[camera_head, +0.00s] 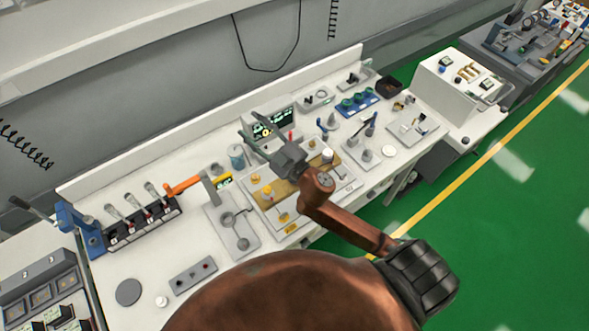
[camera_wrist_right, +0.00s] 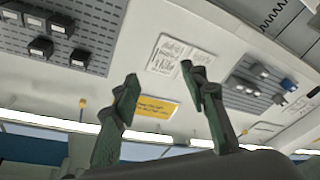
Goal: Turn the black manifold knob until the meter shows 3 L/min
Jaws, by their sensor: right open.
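My right gripper (camera_head: 250,127) is open and empty, held over the middle of the white bench in the head view. Its two green fingers also show apart in the right wrist view (camera_wrist_right: 158,82), with nothing between them. A dark meter display (camera_head: 273,123) with lit green figures stands just behind the fingers; the figures are too small to read. The manifold board (camera_head: 254,208), a light plate with a brass-coloured block and several yellow fittings, lies below the gripper and is partly covered by my right arm. I cannot make out the black knob. My left gripper is out of view.
An orange-handled tool (camera_head: 184,186) and a row of levers (camera_head: 140,222) stand at the left. A grey cylinder (camera_head: 236,156) stands near the gripper. Blue fittings (camera_head: 357,101) and a grey stand (camera_head: 366,154) are at the right. The green floor (camera_head: 500,220) is clear.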

